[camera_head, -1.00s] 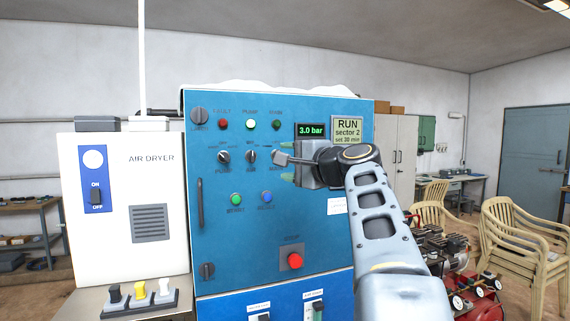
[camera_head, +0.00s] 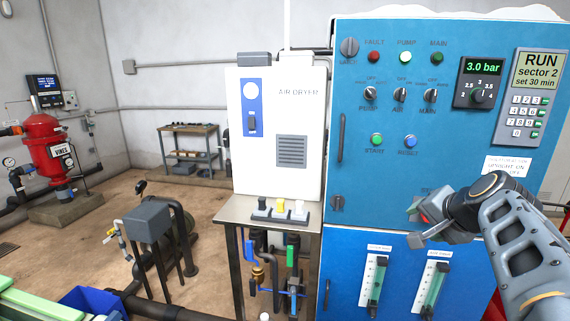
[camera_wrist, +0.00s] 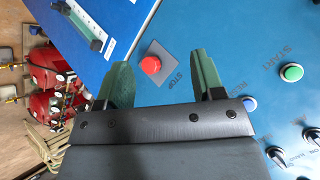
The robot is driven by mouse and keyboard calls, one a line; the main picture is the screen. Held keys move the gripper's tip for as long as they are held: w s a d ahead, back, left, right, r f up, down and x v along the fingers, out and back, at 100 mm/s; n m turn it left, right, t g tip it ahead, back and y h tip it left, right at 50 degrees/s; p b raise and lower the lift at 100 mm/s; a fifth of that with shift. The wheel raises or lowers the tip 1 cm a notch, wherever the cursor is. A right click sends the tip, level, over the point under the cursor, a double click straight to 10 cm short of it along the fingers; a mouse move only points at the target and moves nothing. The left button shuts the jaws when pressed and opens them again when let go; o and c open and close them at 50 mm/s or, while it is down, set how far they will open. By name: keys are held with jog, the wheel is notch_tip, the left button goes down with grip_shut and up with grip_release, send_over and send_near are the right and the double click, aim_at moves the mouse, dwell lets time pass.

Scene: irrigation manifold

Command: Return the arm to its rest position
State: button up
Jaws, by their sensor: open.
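My gripper (camera_head: 418,222) is in front of the lower part of the blue control cabinet (camera_head: 365,185) in the head view, with my arm reaching in from the lower right. In the wrist view my gripper (camera_wrist: 165,85) shows two green fingers spread apart with nothing between them. The red stop button (camera_wrist: 151,65) on its grey plate shows beyond the gap between the fingers, apart from them. In the head view my gripper hides most of that button.
The air dryer (camera_head: 265,170) stands left of the cabinet above a small table (camera_head: 240,210). A display reading RUN sector 2 (camera_head: 541,66) is at upper right. A grey box on legs (camera_head: 146,221) stands at lower left, with a red tank (camera_head: 42,140) behind. Open floor lies between.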

jog(key=s+a+f+n+g, duration=0.2)
jog(key=s+a+f+n, duration=0.3)
jog(key=f, duration=0.4)
jog(key=s+a+f+n+g, duration=0.3)
jog(key=s+a+f+n, duration=0.2)
jog(key=s+a+f, duration=0.3)
jog(key=shift+s+a+f+h, duration=0.3)
jog(key=shift+a+f+h, duration=0.15)
jog(key=shift+a, duration=0.1)
jog(key=shift+c, duration=0.3)
